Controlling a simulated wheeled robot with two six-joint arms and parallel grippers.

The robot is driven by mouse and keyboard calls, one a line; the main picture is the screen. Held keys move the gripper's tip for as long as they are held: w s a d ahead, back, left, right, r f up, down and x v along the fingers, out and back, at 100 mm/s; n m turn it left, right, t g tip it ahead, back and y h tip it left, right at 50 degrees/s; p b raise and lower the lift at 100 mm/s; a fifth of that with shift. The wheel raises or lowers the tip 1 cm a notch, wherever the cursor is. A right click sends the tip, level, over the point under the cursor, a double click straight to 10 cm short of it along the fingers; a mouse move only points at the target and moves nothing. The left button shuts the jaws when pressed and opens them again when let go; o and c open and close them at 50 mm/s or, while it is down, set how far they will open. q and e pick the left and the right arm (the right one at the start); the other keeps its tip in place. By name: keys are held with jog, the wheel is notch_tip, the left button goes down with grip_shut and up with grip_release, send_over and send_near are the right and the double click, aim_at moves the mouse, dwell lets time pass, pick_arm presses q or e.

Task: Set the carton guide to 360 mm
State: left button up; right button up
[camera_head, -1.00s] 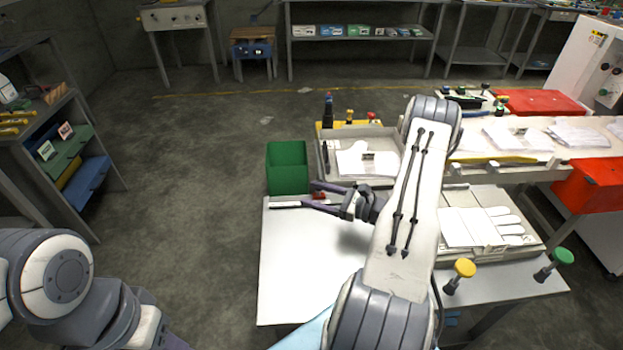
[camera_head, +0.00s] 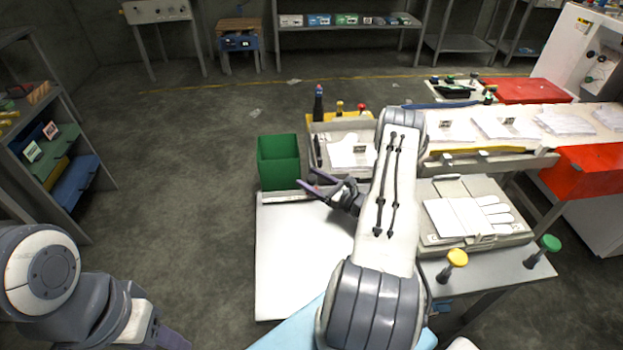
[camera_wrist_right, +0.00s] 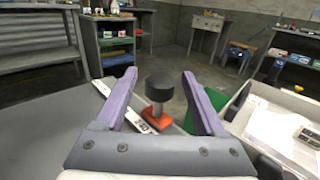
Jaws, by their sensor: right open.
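The carton guide shows in the right wrist view as a red slider (camera_wrist_right: 156,142) with a black knob (camera_wrist_right: 160,86) on a post. It sits by a pale marked strip (camera_wrist_right: 122,108); its numbers are too small to read. My right gripper (camera_head: 308,181) is open at the back edge of the white board. In the wrist view the knob stands upright between its two purple fingers, with space on both sides. In the head view the guide is hidden or too small to tell. My left gripper (camera_head: 168,338) shows only partly at the bottom left.
A green bin (camera_head: 278,165) stands just behind the white board (camera_head: 285,260). A tray with a glove (camera_head: 348,155) is to the right of the bin. A glove fixture (camera_head: 470,218) and yellow (camera_head: 457,258) and green (camera_head: 549,243) knobs lie right of my arm.

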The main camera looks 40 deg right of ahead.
grip_shut()
dwell(1.4)
